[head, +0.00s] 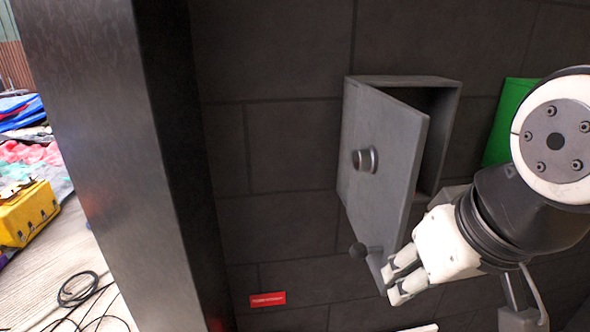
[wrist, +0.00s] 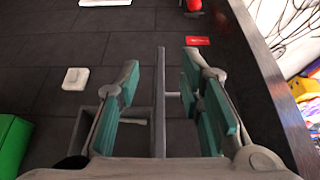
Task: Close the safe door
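The grey safe (head: 452,125) is set on the dark tiled wall, and its door (head: 385,150) stands partly open, swung out toward the left. My gripper (head: 390,284) is at the door's lower right edge. In the wrist view the door (wrist: 159,100) shows edge-on as a thin bar between the spread teal-padded fingers of my gripper (wrist: 161,68). Gaps show on both sides, so the fingers look open around the edge. The safe's inside is mostly dark.
A dark pillar (head: 105,130) stands to the left of the safe. A green panel (head: 507,120) is on the wall to the right, partly behind my arm. A small red sign (head: 267,299) is low on the wall. A yellow box (head: 27,212) and cables (head: 80,290) lie beyond the pillar.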

